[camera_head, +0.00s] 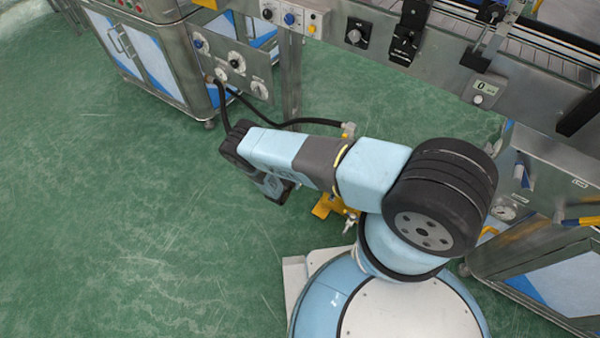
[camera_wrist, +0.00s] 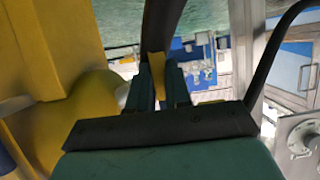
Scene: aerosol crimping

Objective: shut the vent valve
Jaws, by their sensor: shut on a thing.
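In the wrist view my gripper (camera_wrist: 160,88) is shut on a narrow yellow handle (camera_wrist: 157,66), held upright between its two dark fingers. Its link to the vent valve's body cannot be made out here. A large yellow body (camera_wrist: 55,60) fills the left of this view, close beside the fingers. In the head view my arm covers the gripper and most of a yellow stand (camera_head: 326,206). A small brass and silver fitting (camera_head: 350,222) shows at the stand's edge. Another fitting (camera_head: 348,130) at a hose end shows above my arm.
A black hose (camera_head: 300,122) runs from the panel (camera_head: 232,62) on the steel cabinet to the fitting above my arm. A dark hose also arches close past my fingers in the wrist view (camera_wrist: 160,25). A conveyor (camera_head: 450,60) lies right. Green floor (camera_head: 120,200) is clear left.

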